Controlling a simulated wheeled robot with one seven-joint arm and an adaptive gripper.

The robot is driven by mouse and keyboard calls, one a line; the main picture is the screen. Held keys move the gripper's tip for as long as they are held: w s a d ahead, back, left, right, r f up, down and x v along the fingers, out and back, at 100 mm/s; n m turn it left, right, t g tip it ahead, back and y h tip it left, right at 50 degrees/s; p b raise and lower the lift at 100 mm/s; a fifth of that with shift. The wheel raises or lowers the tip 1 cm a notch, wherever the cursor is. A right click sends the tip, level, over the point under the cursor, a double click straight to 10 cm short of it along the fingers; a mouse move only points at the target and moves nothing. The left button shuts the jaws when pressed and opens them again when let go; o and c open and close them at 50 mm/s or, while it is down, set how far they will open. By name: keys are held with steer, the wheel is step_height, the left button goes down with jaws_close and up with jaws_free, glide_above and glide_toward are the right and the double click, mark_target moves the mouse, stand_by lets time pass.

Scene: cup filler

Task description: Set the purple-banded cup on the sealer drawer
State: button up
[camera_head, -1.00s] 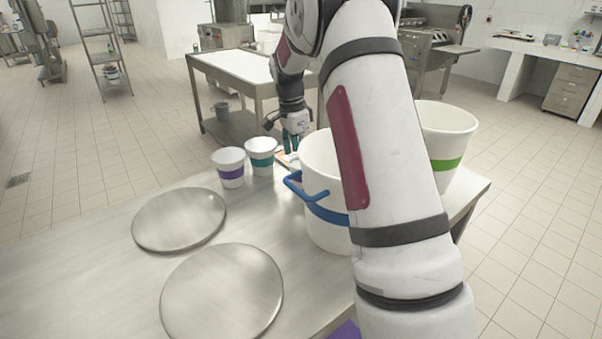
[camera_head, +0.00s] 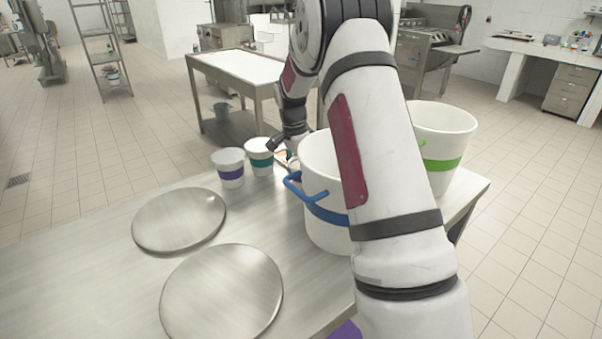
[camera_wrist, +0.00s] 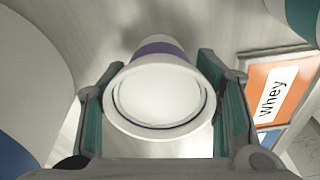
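The white purple-banded cup (camera_head: 230,170) stands on the metal table, left of the teal-banded cup (camera_head: 260,158). In the wrist view a purple-banded cup (camera_wrist: 160,95) shows its round white top between the two teal-padded fingers of my gripper (camera_wrist: 162,75). The fingers are spread, and I cannot tell whether they touch it. In the head view my gripper (camera_head: 275,144) is by the teal-banded cup, partly hidden behind the white pot and arm. I cannot make out a sealer drawer.
A large white pot with a blue band and handle (camera_head: 316,205) stands right of the cups. A green-banded pot (camera_head: 440,150) stands behind my arm. An orange Whey label (camera_wrist: 272,92) is beside the right finger. Two round metal discs (camera_head: 180,220) lie at the front.

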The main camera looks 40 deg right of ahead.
steer(key=shift+r, duration=0.1)
steer(key=c, duration=0.5)
